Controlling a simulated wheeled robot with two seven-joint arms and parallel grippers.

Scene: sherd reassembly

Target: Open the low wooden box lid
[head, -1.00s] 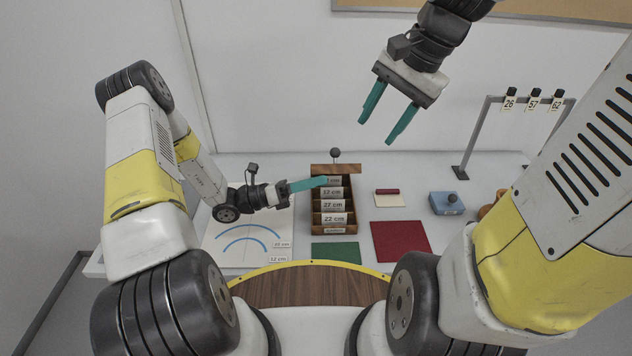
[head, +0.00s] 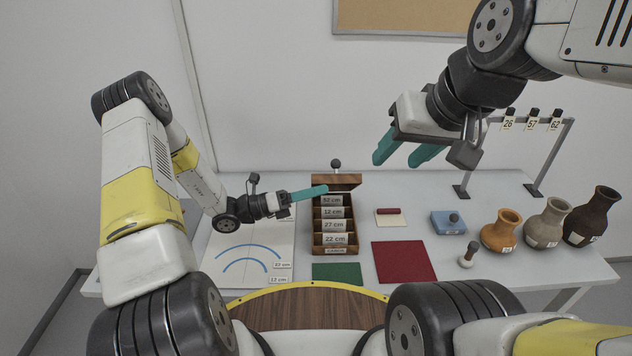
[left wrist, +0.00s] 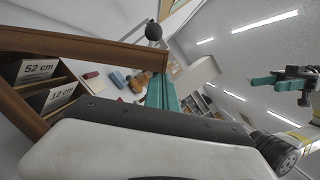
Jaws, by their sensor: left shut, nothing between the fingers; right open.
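The low wooden box (head: 316,240) stands on the grey table, its dividers and labels 52, 12, 27 and 22 cm in plain view. Its lid (head: 348,181) is raised at the back edge, with a dark round knob (head: 336,163) beyond it. My left gripper (head: 326,189) is shut and empty, its teal fingers at the left part of the raised lid; contact is unclear. My right gripper (head: 398,158) is open and empty, above the table's back right.
Right of the box are a red mat (head: 404,262), a blue block (head: 448,223), a small stamp-like object (head: 468,256) and three vases (head: 502,232). A green mat (head: 336,272) lies in front, a drawing sheet (head: 240,240) left. A tag rack (head: 545,160) stands behind.

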